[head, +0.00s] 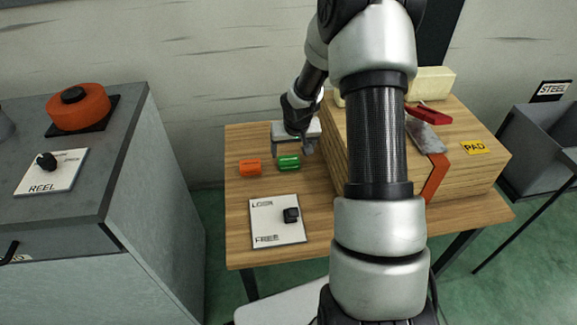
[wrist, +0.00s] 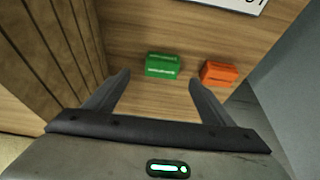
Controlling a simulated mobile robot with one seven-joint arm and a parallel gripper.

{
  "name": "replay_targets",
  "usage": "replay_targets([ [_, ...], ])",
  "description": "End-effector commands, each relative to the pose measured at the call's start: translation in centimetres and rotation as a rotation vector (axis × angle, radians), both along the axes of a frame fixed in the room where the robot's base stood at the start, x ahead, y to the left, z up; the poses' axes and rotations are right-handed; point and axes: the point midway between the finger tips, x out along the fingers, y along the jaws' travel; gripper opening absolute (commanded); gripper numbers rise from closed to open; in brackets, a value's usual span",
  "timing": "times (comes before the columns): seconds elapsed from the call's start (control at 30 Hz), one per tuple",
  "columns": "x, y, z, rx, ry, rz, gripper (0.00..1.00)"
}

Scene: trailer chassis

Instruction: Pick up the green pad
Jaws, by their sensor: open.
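The green pad (head: 289,162) is a small block lying on the wooden table, just beside the stacked wooden block. In the wrist view the green pad (wrist: 162,66) lies ahead of my fingertips, roughly between their lines and nearer the left finger. My gripper (head: 292,150) is open and empty, just behind and above the pad in the head view. In the wrist view my gripper (wrist: 158,78) shows both fingers spread apart, with nothing between them. I cannot tell its exact height over the table.
An orange block (head: 250,167) lies left of the pad. A LOCK/FREE switch plate (head: 278,232) lies at the table front. The large wooden block (head: 470,175) with a PAD label stands close on the right. A grey cabinet (head: 120,190) with an orange reel (head: 80,107) stands left.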

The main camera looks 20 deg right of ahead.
Motion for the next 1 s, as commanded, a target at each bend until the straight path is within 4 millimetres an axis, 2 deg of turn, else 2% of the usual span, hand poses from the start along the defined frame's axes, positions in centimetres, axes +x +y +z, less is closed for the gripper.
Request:
replay_targets([
  [0.03, 0.3, 0.0, -1.2, 0.001, 0.002, -0.001, 0.77],
  [0.1, 0.8, -0.1, -2.1, 0.001, 0.0, 0.0, 0.77],
  [0.37, 1.4, -0.2, -3.3, 0.001, -0.001, 0.0, 0.77],
  [0.7, 3.1, -0.2, -7.6, 0.001, 0.0, 0.0, 0.77],
  [0.97, 3.3, -0.2, -7.7, 0.001, -0.001, -0.001, 0.77],
  [1.0, 3.3, -0.2, -7.7, 0.001, -0.001, -0.001, 0.7],
])
